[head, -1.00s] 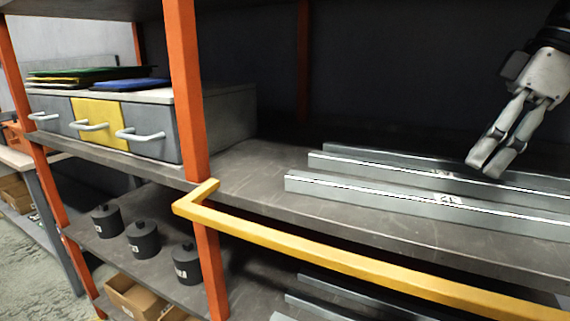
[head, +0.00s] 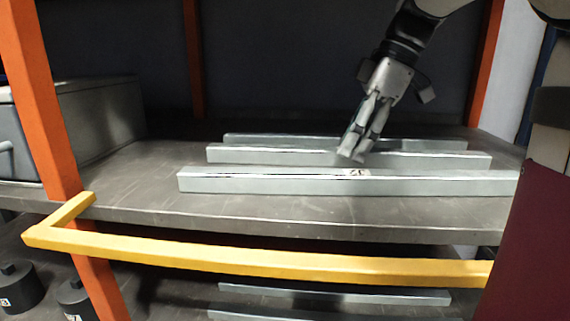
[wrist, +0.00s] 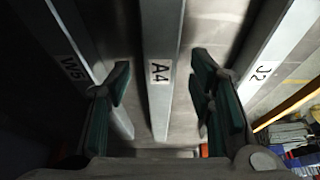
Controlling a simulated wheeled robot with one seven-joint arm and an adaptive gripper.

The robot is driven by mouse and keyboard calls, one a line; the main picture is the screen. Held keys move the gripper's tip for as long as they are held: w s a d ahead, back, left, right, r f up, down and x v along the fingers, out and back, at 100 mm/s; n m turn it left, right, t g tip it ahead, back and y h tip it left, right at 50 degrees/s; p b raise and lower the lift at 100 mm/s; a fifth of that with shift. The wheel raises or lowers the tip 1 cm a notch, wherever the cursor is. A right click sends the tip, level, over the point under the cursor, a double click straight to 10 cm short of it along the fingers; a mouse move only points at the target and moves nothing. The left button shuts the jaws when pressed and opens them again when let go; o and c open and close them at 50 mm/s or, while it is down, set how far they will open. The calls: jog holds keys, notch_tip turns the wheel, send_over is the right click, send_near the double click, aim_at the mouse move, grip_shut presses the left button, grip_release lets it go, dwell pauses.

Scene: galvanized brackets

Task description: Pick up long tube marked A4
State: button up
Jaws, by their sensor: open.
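The long tube marked A4 is the middle one of three grey metal tubes. It runs up the centre of the wrist view (wrist: 162,50), and in the head view it is the middle tube (head: 270,156) on the shelf. My gripper (head: 353,157) is open and points down at the tubes. In the wrist view its green-padded fingers (wrist: 160,85) appear on either side of A4, with a gap on each side. How far the fingertips reach down beside it I cannot tell.
Tube W5 (wrist: 72,62) lies behind A4, and tube J2 (wrist: 268,62) lies in front. A yellow rail (head: 260,262) runs along the shelf front. A grey drawer unit (head: 85,120) stands left. More tubes (head: 335,293) lie on the lower shelf.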

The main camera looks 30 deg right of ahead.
jog(key=shift+w+a+f, duration=0.1)
jog(key=shift+a+f, duration=0.05)
jog(key=shift+f, duration=0.35)
grip_shut()
jog(key=shift+r, duration=0.1)
